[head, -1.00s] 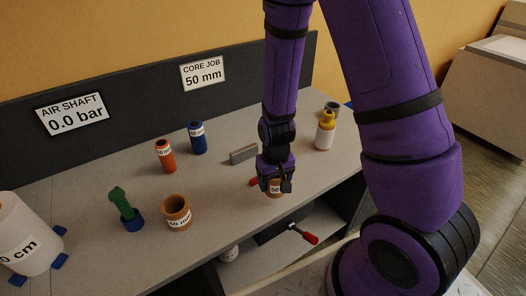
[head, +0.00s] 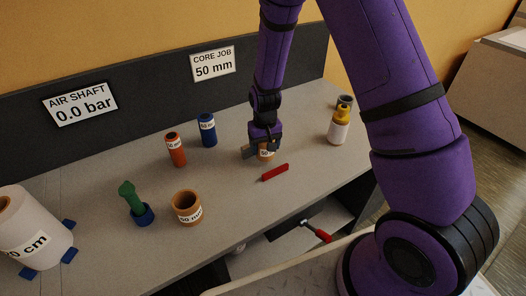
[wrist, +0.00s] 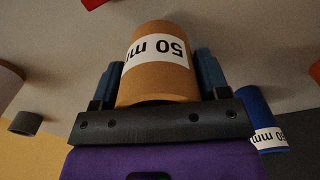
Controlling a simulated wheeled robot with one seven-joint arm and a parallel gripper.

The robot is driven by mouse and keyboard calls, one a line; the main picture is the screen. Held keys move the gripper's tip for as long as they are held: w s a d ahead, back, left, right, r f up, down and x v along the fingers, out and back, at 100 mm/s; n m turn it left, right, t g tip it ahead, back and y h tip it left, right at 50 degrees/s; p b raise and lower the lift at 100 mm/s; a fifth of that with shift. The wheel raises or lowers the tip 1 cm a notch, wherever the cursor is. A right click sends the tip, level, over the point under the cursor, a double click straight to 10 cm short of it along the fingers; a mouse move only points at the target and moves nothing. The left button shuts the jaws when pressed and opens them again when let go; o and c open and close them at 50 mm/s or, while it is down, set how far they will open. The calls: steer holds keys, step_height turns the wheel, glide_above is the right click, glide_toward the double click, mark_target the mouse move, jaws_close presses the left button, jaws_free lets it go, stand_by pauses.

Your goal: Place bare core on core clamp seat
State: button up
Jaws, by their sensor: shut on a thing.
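My gripper (head: 266,148) is shut on a tan cardboard core (head: 266,154) labelled 50 mm. In the wrist view the core (wrist: 157,65) sits between the two blue-grey fingers, its label upside down. The gripper is over the bench beside a grey block (head: 247,152), which it partly hides. A red bar (head: 275,172) lies on the bench just in front of the core. Whether the block and bar belong to the core clamp seat I cannot tell, nor whether the core touches the bench.
A wider tan core (head: 187,209), a green-handled tool in a blue base (head: 134,203), an orange cylinder (head: 176,150) and a blue cylinder (head: 208,131) stand left. A yellow-topped bottle (head: 338,127) stands right. A white roll (head: 30,235) is far left.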

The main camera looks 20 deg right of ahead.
mark_target(263, 151)
steer(key=shift+w+a, duration=0.1)
steer(key=shift+w, duration=0.4)
steer(key=shift+w+f, duration=0.1)
steer(key=shift+f, duration=1.7)
steer(key=shift+f, duration=0.1)
steer(key=o, duration=0.9)
steer(key=shift+o, duration=0.2)
